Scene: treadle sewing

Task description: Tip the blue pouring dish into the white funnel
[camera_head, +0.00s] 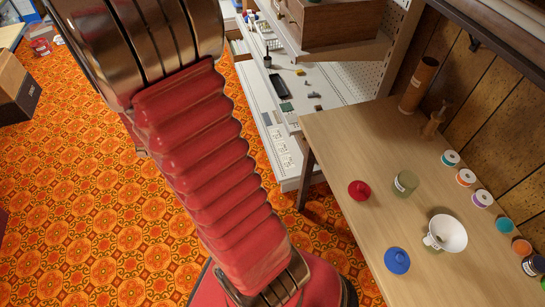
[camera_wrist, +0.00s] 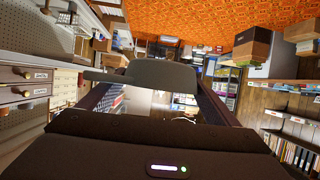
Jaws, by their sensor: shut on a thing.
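The white funnel (camera_head: 446,233) sits mouth up on a pale olive container on the wooden table, in the head view at lower right. A small blue round piece (camera_head: 398,261) with a raised middle lies left of and nearer than the funnel; I cannot tell whether it is the pouring dish. My gripper (camera_wrist: 155,80) shows in the wrist view, its two dark fingers reaching forward. It is shut on a dull grey-green thing (camera_wrist: 152,74) with a flat part sticking out to the left. My gripper is outside the head view, so its distance from the funnel cannot be told.
The wooden table (camera_head: 345,140) also holds a red round piece (camera_head: 358,190), an olive cup (camera_head: 405,183), and a brown tube (camera_head: 419,84). Several colored spools (camera_head: 466,178) line the wall side. The patterned floor is open at left.

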